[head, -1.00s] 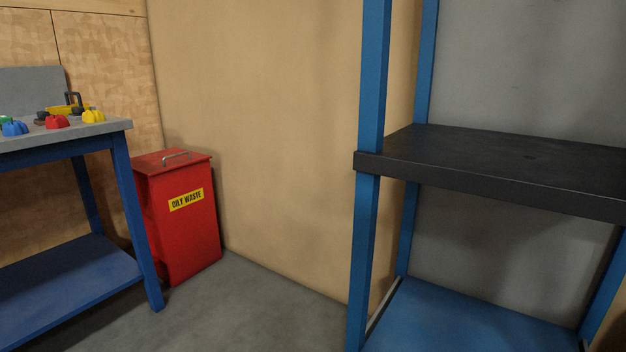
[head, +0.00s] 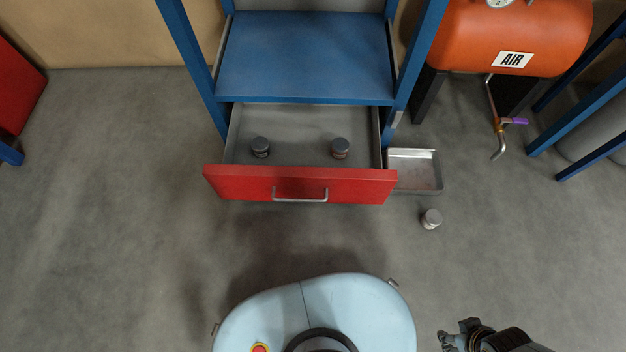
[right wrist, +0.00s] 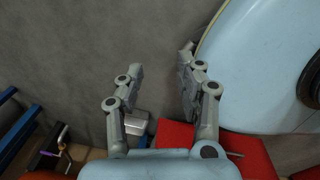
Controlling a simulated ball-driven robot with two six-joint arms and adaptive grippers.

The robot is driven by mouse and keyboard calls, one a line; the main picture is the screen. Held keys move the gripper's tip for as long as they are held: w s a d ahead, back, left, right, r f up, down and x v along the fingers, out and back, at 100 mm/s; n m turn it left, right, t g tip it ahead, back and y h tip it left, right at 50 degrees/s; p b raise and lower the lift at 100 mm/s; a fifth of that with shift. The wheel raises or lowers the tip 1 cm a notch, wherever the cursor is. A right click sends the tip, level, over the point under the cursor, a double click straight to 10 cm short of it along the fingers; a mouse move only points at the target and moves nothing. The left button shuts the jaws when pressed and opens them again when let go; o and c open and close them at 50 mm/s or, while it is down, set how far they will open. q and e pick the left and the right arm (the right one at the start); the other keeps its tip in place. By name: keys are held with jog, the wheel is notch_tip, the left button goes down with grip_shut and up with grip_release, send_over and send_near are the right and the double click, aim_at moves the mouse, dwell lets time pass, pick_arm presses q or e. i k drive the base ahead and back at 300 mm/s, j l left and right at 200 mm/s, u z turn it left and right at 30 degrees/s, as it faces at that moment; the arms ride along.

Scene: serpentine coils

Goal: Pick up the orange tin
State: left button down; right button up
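Two small grey-lidded tins stand in the open red-fronted drawer (head: 300,184) in the head view. The right tin (head: 340,148) shows a thin reddish-brown side under its lid, the nearest to orange that I see. The left tin (head: 261,147) looks dark below its lid. A third, pale grey tin (head: 432,219) is on the floor right of the drawer. My right gripper (head: 458,334) is at the bottom right, well apart from all tins. In the right wrist view its two fingers (right wrist: 162,66) are spread with nothing between them. My left gripper is not in view.
A shallow metal tray (head: 415,172) lies on the floor beside the drawer. The blue shelf (head: 305,58) overhangs the drawer's back. An orange air tank (head: 510,35) with a purple-handled valve (head: 515,121) stands at the right. Floor in front of the drawer is clear.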

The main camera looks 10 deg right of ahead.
aim_at(339, 146)
jog(key=k+j+z, duration=0.15)
jog(key=j+z, duration=0.2)
jog(key=k+j+z, duration=0.2)
jog(key=z, duration=0.15)
jog(key=k+j+z, duration=0.2)
jog(key=z, duration=0.15)
